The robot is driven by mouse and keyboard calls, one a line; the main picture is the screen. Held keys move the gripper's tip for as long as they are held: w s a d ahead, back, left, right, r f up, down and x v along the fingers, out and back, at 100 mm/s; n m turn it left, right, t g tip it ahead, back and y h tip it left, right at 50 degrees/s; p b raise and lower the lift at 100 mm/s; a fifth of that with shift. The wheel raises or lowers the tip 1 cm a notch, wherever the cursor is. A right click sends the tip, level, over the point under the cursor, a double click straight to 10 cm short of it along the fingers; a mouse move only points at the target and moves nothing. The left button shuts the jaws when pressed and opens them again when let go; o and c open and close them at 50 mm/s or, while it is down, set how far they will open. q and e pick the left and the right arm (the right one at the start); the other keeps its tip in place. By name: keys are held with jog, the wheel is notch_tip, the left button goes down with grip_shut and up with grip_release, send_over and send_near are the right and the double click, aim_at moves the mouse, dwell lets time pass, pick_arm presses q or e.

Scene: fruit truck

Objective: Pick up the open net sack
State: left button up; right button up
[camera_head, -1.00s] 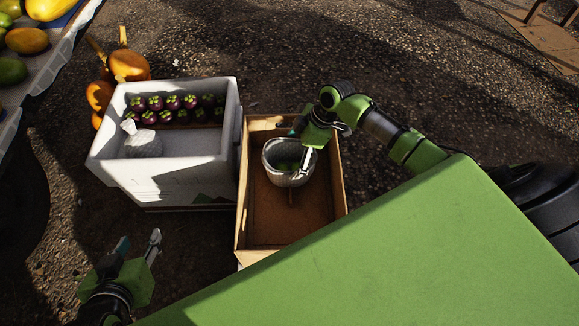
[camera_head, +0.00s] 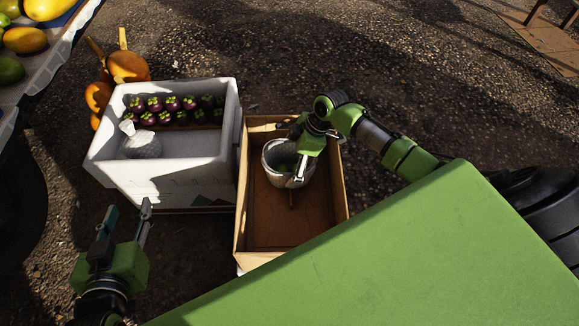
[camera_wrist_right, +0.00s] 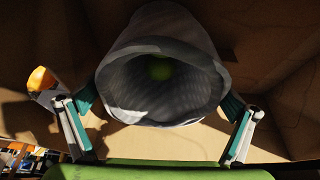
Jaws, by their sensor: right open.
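The open net sack (camera_head: 272,172) is grey-white and stands in the cardboard box with its mouth up. Something green, like limes, shows inside it. In the right wrist view the sack (camera_wrist_right: 158,32) has its round mouth towards the camera and a green fruit deep inside. My right gripper (camera_head: 291,155) is over the sack and open. In the wrist view its fingers (camera_wrist_right: 157,108) stand on either side of the sack's rim, close to it; contact is unclear. My left gripper (camera_head: 126,216) is open and empty, left of the box and in front of the white crate.
The cardboard box (camera_head: 242,205) has upright walls close around the sack; its front floor is bare. A white foam crate (camera_head: 165,190) beside it holds mangosteens (camera_head: 172,103) and a closed white net sack (camera_head: 142,146). Pumpkins (camera_head: 127,66) and a fruit stall are at the back left.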

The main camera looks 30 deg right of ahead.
jog(key=shift+f, duration=0.1)
dwell(0.3)
jog(key=shift+c, duration=0.4)
jog(key=c, duration=1)
